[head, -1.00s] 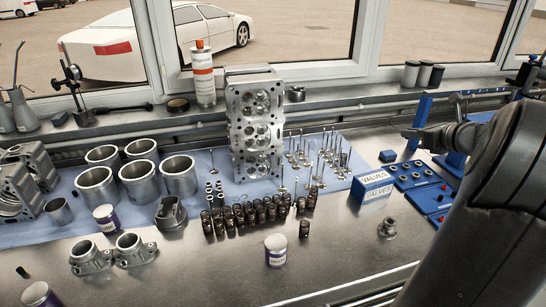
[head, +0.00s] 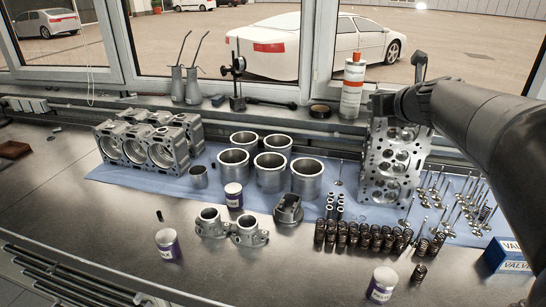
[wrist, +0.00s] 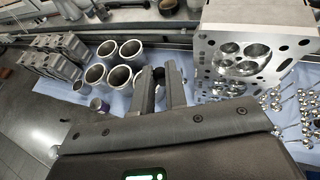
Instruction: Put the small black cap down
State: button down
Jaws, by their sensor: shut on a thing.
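The small black cap (wrist: 158,75) shows as a dark piece between the fingertips of my gripper (wrist: 160,88) in the wrist view. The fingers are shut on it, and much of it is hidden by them. The gripper is held up in the air, with metal cylinder sleeves to its left and the cylinder head to its right in that view. In the head view my gripper (head: 392,102) is in front of the top of the cylinder head (head: 392,165). The cap cannot be made out there.
Cylinder sleeves (head: 308,178), an engine block (head: 150,147) and valve springs (head: 365,237) crowd the blue cloth (head: 115,172). Purple-labelled jars (head: 168,244) and a small dark cylinder (head: 159,215) stand on the metal bench. The bench at left (head: 60,200) is largely clear.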

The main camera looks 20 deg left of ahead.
jog(key=w+a+f+n+g+y, duration=0.2)
jog(key=a+n+y, duration=0.1)
jog(key=a, duration=0.6)
jog(key=w+a+f+n+g+y, duration=0.1)
jog(key=a+f+n+g+y, duration=0.15)
jog(key=a, duration=0.65)
jog(key=n+g+y, duration=0.2)
jog(key=n+g, duration=0.9)
jog(key=g, duration=0.1)
send_over(127, 229)
notch_tip(127, 229, down, 29)
jog(key=shift+w+r, duration=0.1)
jog(key=shift+r, duration=0.05)
jog(key=shift+a+f+t, duration=0.1)
jog(key=shift+f+t, duration=0.15)
jog(key=shift+f, duration=1.85)
jog(key=shift+f, duration=0.1)
